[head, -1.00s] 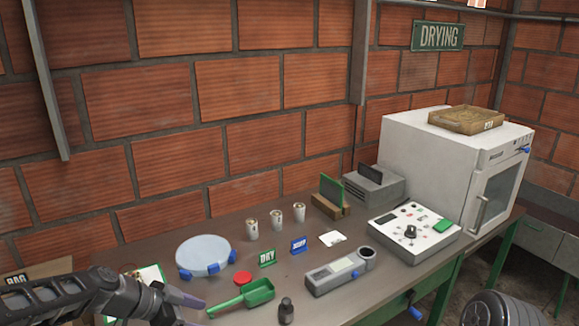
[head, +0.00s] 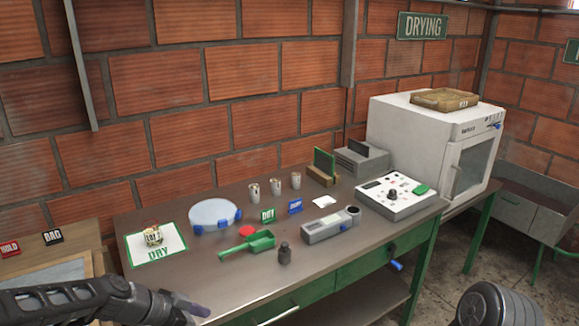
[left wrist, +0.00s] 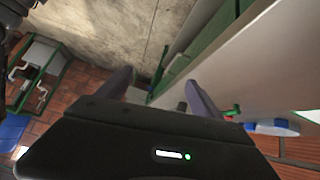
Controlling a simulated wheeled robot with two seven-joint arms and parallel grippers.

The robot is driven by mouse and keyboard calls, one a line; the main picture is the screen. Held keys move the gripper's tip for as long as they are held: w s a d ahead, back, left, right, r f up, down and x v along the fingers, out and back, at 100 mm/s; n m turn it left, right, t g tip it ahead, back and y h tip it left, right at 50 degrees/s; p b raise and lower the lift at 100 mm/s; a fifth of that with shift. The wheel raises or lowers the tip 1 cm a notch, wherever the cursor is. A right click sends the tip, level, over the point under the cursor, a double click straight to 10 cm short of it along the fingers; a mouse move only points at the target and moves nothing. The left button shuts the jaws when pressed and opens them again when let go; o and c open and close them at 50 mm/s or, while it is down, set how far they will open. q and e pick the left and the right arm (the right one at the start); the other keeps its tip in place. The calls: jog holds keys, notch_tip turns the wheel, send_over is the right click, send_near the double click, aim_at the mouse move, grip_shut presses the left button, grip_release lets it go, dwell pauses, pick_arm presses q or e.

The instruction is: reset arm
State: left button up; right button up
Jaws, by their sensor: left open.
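My left arm comes in from the lower left of the head view. Its gripper (head: 192,308) is at the front edge of the workbench (head: 215,285), low in the picture. In the left wrist view the two fingers of my left gripper (left wrist: 160,88) stand apart with nothing between them. Beyond them are the floor and the bench's green side. My right gripper is in neither view; a dark rounded part at the lower right of the head view appears to be mine.
A white oven (head: 420,135) stands behind right. A DRY mat (head: 135,254) holds a small bag.

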pick_arm(q)
jog(key=s+d+f+n+g, duration=0.1)
jog(key=s+d+f+n, duration=0.1)
jog(key=s+d+f, duration=0.3)
jog(key=s+d+f+n+g+y, duration=0.1)
jog(key=s+d+f+n, duration=0.15)
jog(key=f, duration=0.45)
jog(key=s+d+f+n+g, duration=0.1)
jog(key=s+d+f+n, duration=0.25)
jog(key=f, duration=0.35)
jog(key=s+f+n+y, duration=0.1)
jog(key=s+f+n, duration=0.1)
jog(key=s+f, duration=0.2)
jog(key=s+f+n+g+y, duration=0.1)
jog(key=s+f, duration=0.3)
jog(key=s, duration=0.6)
jog(key=shift+s+n, duration=0.4)
jog(key=shift+f, duration=0.1)
